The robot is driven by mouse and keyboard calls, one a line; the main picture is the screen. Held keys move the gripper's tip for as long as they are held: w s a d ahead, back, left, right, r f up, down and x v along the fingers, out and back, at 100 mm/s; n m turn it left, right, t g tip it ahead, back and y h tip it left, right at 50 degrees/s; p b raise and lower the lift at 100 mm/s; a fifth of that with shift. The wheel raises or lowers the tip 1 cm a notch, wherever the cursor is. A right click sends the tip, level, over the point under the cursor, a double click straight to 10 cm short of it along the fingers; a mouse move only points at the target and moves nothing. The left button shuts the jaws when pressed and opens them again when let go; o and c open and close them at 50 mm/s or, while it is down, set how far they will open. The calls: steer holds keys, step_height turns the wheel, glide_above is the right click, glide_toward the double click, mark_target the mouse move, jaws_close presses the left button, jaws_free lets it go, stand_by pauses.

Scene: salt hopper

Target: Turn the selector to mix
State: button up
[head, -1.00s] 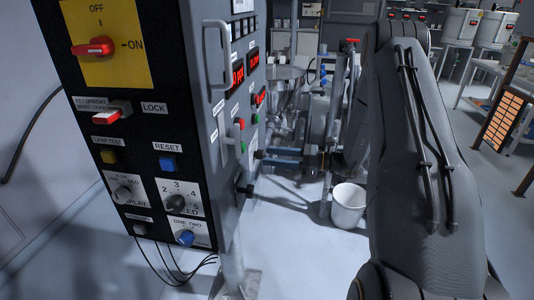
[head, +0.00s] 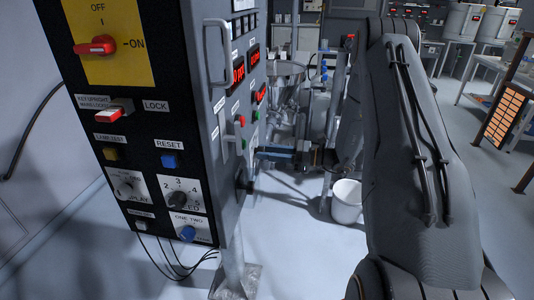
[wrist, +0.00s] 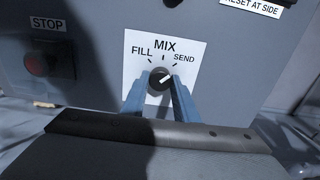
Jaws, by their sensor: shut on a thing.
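The selector is a dark round knob (wrist: 160,79) with a white pointer line, on a white plate (wrist: 187,50) marked FILL, MIX and SEND. The line slants up to the right, toward the SEND side rather than straight up at MIX. My gripper (wrist: 160,84) is shut on the knob, with one blue finger on each side of it. In the head view my gripper (head: 262,153) reaches from the right to the cabinet's side panel. The selector itself cannot be made out there.
A red STOP button (wrist: 37,65) is left of the selector. The cabinet's front (head: 140,140) carries several switches and knobs. A white bucket (head: 346,202) stands on the floor below my arm, near the metal hopper (head: 283,75). Open floor lies to the right.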

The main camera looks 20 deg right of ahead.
steer(key=shift+n+b, duration=0.3)
steer(key=shift+d+n+b, duration=0.1)
steer(key=shift+n+b, duration=2.85)
steer(key=shift+n, duration=0.95)
steer(key=o, duration=1.1)
steer(key=shift+c, duration=0.2)
